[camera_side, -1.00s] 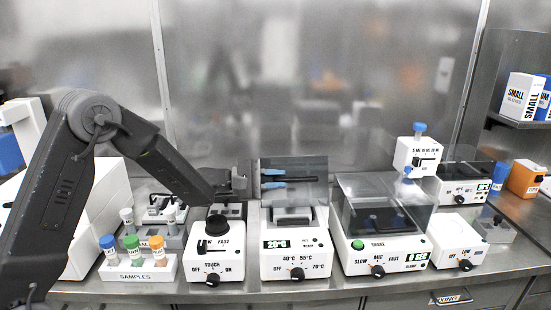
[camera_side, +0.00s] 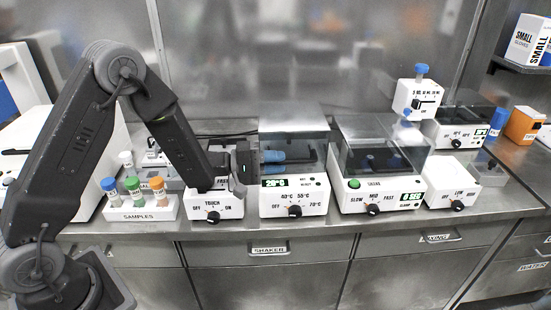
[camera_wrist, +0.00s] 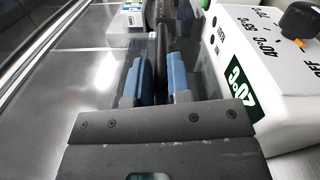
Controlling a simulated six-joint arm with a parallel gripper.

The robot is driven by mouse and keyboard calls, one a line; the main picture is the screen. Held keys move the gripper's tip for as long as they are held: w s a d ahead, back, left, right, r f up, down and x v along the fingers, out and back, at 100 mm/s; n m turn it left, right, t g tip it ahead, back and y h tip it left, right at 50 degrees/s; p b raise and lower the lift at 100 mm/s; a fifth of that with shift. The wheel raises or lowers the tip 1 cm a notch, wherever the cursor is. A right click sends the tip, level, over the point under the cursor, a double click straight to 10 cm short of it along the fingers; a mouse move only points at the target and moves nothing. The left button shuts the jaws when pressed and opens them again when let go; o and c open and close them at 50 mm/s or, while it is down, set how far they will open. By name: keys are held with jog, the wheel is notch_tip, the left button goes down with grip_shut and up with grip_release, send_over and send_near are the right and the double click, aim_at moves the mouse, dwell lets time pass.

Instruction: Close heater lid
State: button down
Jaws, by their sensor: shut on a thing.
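The heater (camera_side: 312,203) is the white box with a green 20°C display and a dark knob, in the middle of the side view. My gripper (camera_side: 272,156) reaches in from the left at the front of the lid. In the wrist view, its blue fingers (camera_wrist: 157,78) are on both sides of the dark lid handle (camera_wrist: 160,45), shut on it. The heater's white front and display (camera_wrist: 240,88) also show there, at the right.
A white touch mixer (camera_side: 213,210) stands just left of the heater under my arm. A shaker (camera_side: 385,193) with a clear lid stands close on the right. A samples rack (camera_side: 137,211) with capped tubes is at the left. The bench's front edge is close.

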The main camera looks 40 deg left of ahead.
jog(key=shift+s+d+f, duration=0.1)
jog(key=shift+d+f, duration=0.05)
jog(key=shift+f, duration=0.3)
jog(key=c, duration=1.4)
grip_release()
jog(key=shift+o, duration=1.4)
jog(key=shift+r, duration=0.15)
jog(key=v, duration=1.4)
jog(key=shift+r, duration=0.1)
